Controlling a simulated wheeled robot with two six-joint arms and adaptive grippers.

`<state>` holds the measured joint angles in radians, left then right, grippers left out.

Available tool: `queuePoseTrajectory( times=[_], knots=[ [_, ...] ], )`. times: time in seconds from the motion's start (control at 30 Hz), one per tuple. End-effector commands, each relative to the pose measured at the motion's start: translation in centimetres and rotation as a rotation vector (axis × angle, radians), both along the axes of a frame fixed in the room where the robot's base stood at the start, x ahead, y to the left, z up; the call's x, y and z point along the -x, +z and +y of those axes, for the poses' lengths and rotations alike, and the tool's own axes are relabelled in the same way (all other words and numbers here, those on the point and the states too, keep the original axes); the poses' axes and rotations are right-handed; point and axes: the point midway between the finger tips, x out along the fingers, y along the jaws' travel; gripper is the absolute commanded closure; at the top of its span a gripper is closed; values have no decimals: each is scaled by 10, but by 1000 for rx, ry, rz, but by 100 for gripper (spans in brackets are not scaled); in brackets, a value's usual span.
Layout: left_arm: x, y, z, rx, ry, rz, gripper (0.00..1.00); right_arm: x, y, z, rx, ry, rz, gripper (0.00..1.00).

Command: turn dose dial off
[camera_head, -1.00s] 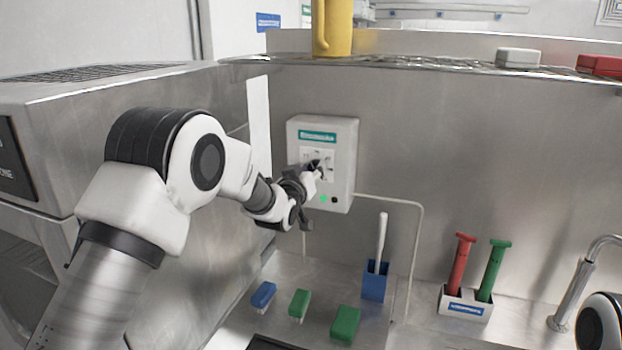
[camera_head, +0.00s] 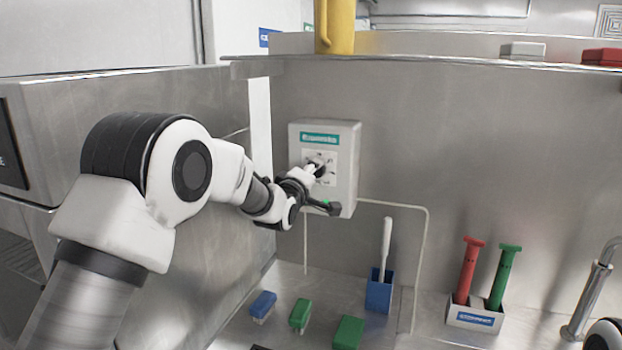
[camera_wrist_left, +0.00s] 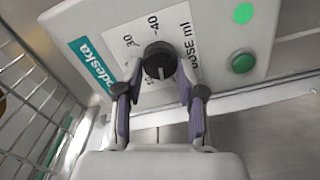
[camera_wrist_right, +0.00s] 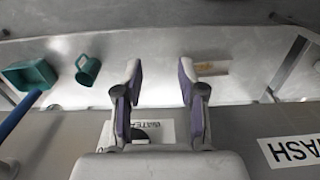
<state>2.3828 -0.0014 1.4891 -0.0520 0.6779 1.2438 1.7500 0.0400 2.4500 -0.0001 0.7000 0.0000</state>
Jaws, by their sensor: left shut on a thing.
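The dose dial (camera_wrist_left: 160,62) is a round black knob on a white wall box (camera_head: 344,170), on a plate with printed numbers and "DOSE ml". In the left wrist view a pale mark shows on the knob, and "30" and "40" are readable beside it. My left gripper (camera_wrist_left: 158,82) is shut on the dial, one finger on each side; it also shows at the box's front in the head view (camera_head: 322,188), hiding part of the plate. My right gripper (camera_wrist_right: 160,78) is open, with nothing between its fingers; only part of its arm shows in the head view.
A green light (camera_wrist_left: 243,12) and green button (camera_wrist_left: 242,62) sit beside the dial. Below are brushes (camera_head: 348,332) and a blue holder (camera_head: 379,292); red and green tools stand in a white holder (camera_head: 474,316). A shelf (camera_head: 440,63) runs above, bearing a yellow jug (camera_head: 337,28).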

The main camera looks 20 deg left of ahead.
Motion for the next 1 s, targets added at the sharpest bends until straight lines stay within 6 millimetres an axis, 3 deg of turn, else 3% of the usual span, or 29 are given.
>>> queuePoseTrajectory(
  times=[0.5, 1.0],
  knots=[
    [0, -4, -1, 333, -3, 17, 96, 0, -11, 0, 0, 0, 0, 60],
    [0, -2, -1, 382, -2, 17, 96, 0, -12, 0, 0, 0, 0, 60]
  ],
)
